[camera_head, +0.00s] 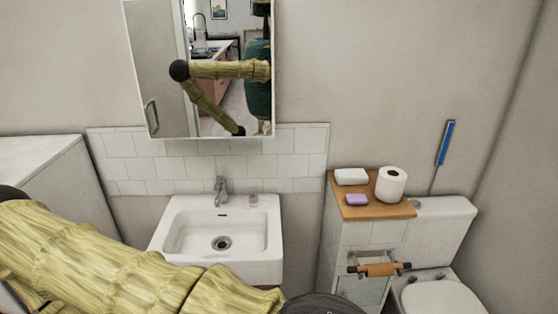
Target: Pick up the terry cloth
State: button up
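I cannot identify the terry cloth for certain. A small white block-like item (351,176) lies on the wooden top at the right; it could be a folded cloth or something else. A small purple item (356,200) lies in front of it, apart from it. My yellow arm crosses the lower left and ends at a dark round part at the bottom edge. My gripper's fingers are out of the frame, so what they hold does not show. The mirror (198,75) reflects my arm, but no fingers are clear there.
A white sink (180,235) with a tap (221,190) stands at the middle. A toilet paper roll (390,184) stands on the wooden top (385,211). A roll holder (380,269) sticks out below. The toilet (440,295) and a blue-handled brush (446,143) are at the right.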

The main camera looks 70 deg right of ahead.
aim_at(343, 176)
jog(key=u, duration=0.45)
jog(key=k, duration=1.6)
jog(key=z, duration=2.05)
jog(key=i, duration=0.5)
jog(key=u, duration=0.05)
